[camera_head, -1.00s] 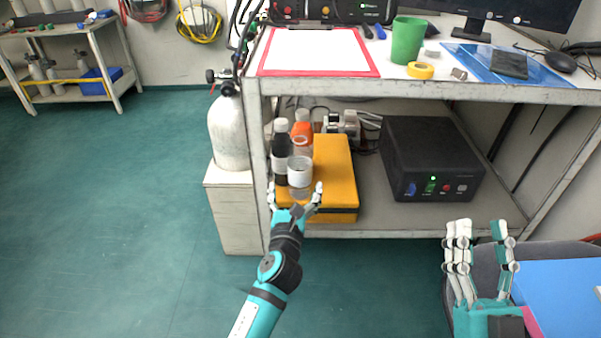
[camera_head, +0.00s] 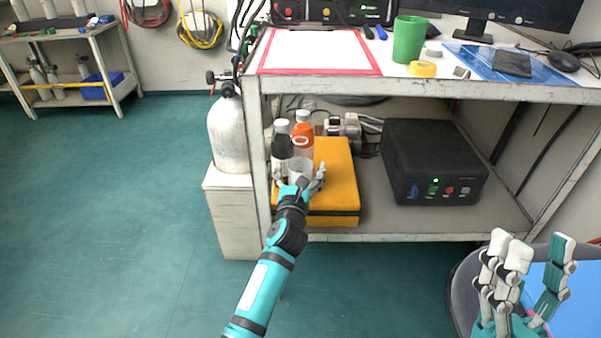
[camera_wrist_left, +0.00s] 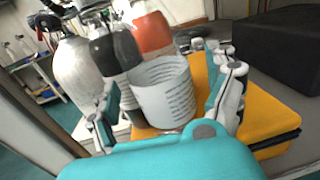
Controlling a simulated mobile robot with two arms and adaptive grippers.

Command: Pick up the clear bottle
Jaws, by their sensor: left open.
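The clear bottle (camera_head: 300,168), with a white label, stands on the yellow case (camera_head: 339,188) on the bench's lower shelf. It also shows in the left wrist view (camera_wrist_left: 163,92), between the fingers. My left gripper (camera_head: 299,180) is open around the clear bottle's near side, one finger to each side; in the left wrist view (camera_wrist_left: 170,100) I cannot tell whether the fingers touch it. A dark bottle (camera_head: 281,152) with a white cap and an orange bottle (camera_head: 303,128) stand close behind it. My right gripper (camera_head: 525,285) is open and empty at the lower right.
A black box (camera_head: 432,160) with buttons sits to the right on the lower shelf. The bench top edge (camera_head: 420,92) overhangs the shelf. A bench leg (camera_head: 258,150) and a white gas cylinder (camera_head: 229,135) stand just left of the bottles.

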